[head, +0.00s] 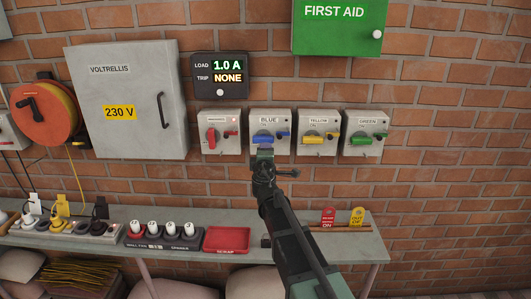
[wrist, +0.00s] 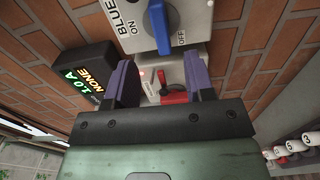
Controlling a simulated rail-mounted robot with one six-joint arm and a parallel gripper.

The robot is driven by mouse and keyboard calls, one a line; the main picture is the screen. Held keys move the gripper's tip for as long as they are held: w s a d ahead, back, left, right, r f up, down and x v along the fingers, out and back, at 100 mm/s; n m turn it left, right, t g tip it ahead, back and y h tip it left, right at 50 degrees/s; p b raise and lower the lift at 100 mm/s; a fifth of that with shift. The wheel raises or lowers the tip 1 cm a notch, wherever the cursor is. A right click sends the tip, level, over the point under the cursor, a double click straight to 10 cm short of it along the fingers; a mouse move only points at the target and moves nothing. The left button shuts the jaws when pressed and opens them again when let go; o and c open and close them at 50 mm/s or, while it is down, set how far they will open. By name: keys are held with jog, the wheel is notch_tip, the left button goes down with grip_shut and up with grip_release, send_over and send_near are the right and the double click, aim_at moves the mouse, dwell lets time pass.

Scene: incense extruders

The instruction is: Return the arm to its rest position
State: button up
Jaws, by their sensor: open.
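My gripper (head: 265,155) is raised in front of the lower part of the blue switch box (head: 269,121), partly overlapping it in the head view. In the wrist view my gripper (wrist: 160,82) has its two purple-grey fingers spread with nothing held between them. The blue handle (wrist: 160,27) shows above the fingertips, apart from them. The red handle (wrist: 175,98) shows beyond, between the fingers. My arm reaches up from the lower right of the head view, over the bench. Whether a fingertip touches the blue box cannot be told from the head view.
The red (head: 211,138), yellow (head: 313,139) and green (head: 361,140) handles sit on neighbouring wall boxes. A display (head: 222,77) reads 1.0 A and NONE. A red tray (head: 227,239), plugs and tags stand on the grey bench (head: 365,250). A first aid box (head: 335,30) hangs above.

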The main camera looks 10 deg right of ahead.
jog(key=s+d+f+m+g+h, duration=0.5)
jog(key=s+d+f+m+g, duration=0.35)
jog(key=s+m, duration=0.3)
jog(key=s+a+f+m+g+y, duration=0.1)
jog(key=s+a+f+g+y, duration=0.1)
jog(key=s, duration=0.5)
jog(key=s+a+f+m+g+y, duration=0.1)
jog(key=s+a+f+g+y, duration=0.2)
jog(key=s, duration=0.5)
jog(key=s+a+f+m+g+y, duration=0.2)
jog(key=s+f+g+y, duration=0.1)
jog(key=s, duration=0.4)
jog(key=shift+s+a+f+g+y, duration=0.3)
jog(key=shift+f+g+y, duration=0.1)
jog(key=shift+g, duration=0.15)
jog(key=shift+d, duration=0.1)
